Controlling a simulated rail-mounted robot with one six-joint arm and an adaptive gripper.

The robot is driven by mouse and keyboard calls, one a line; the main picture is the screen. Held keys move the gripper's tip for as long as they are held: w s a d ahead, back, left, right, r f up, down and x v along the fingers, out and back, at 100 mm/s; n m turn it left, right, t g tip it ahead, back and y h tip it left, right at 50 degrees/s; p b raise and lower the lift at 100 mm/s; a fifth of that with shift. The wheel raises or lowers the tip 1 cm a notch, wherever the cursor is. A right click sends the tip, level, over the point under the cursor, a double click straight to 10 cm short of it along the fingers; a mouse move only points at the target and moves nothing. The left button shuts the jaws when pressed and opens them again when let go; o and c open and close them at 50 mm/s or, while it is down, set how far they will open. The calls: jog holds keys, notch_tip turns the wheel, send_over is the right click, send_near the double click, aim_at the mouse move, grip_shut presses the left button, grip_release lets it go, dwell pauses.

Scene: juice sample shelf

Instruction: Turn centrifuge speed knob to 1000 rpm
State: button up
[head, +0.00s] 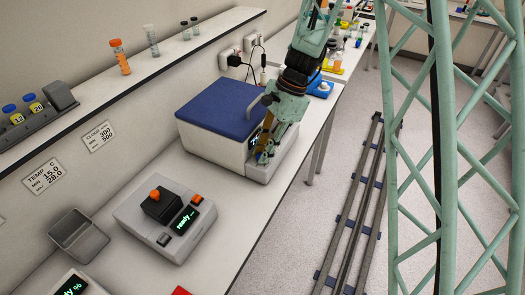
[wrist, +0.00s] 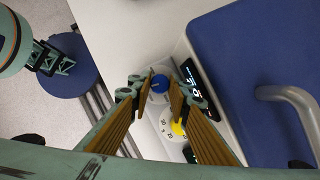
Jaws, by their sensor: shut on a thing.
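The centrifuge (head: 212,143) is a pale box with a blue lid (head: 228,105) on the bench; the lid also shows in the wrist view (wrist: 258,60) with a grey handle. My gripper (head: 262,152) reaches down to its front panel and hides much of it in the head view. In the wrist view, my fingertips (wrist: 160,86) are shut on a small blue knob (wrist: 160,84). A yellow knob (wrist: 179,129) on a white dial with numbers sits beside it, apart from my fingertips. A dark display (wrist: 195,80) with lit digits is next to the blue knob; its reading is unclear.
A grey device (head: 165,220) with an orange-topped black block and a "ready" display stands nearer on the bench. A grey bin (head: 78,236) is left of it. A wall shelf (head: 140,70) holds vials. Wall plugs and cables are behind the centrifuge. The floor rail (head: 350,210) runs right.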

dwell(0.3)
jog(key=o, duration=0.8)
jog(key=shift+r, duration=0.1)
jog(key=shift+v, duration=3.9)
